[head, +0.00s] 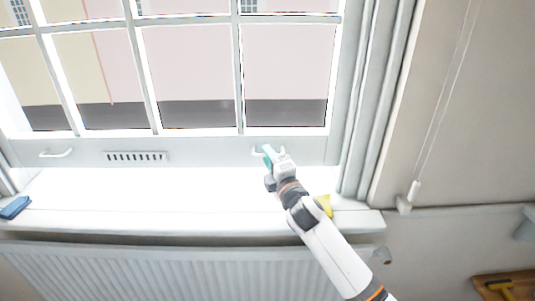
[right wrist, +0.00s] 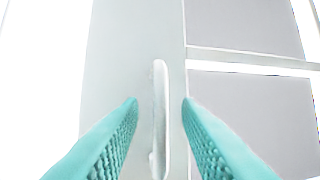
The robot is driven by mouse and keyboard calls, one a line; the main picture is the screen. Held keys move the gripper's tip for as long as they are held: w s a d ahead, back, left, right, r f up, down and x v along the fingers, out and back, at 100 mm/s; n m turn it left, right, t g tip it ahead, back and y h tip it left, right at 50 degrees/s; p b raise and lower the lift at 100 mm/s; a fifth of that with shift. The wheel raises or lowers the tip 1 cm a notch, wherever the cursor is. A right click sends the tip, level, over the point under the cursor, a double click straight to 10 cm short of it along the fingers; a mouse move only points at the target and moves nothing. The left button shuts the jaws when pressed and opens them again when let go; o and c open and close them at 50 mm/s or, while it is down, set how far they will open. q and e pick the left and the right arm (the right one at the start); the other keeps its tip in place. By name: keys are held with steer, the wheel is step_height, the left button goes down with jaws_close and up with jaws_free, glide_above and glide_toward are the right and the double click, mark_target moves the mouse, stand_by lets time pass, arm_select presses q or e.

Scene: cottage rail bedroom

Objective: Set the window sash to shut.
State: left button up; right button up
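The white window sash (head: 205,150) has several panes and two white pull handles on its bottom rail. The left handle (head: 57,153) is free. My right gripper (head: 268,156) is at the right handle (head: 256,150), with its arm reaching up from the lower right. In the right wrist view the teal fingers (right wrist: 161,101) are open, with the white handle (right wrist: 161,120) showing between them and space on both sides. Below the rail is a bright band; glare keeps me from telling how far the sash is raised. My left gripper is out of view.
The white sill (head: 130,217) runs above a ribbed radiator (head: 100,270). A blue item (head: 15,207) lies at its left end and a yellow item (head: 325,204) sits near my right arm. A blind cord (head: 415,190) hangs at the right. A vent (head: 137,157) is in the rail.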

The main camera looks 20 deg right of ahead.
steer(key=shift+w+a+r, duration=0.1)
steer(key=shift+w, duration=0.55)
jaws_close()
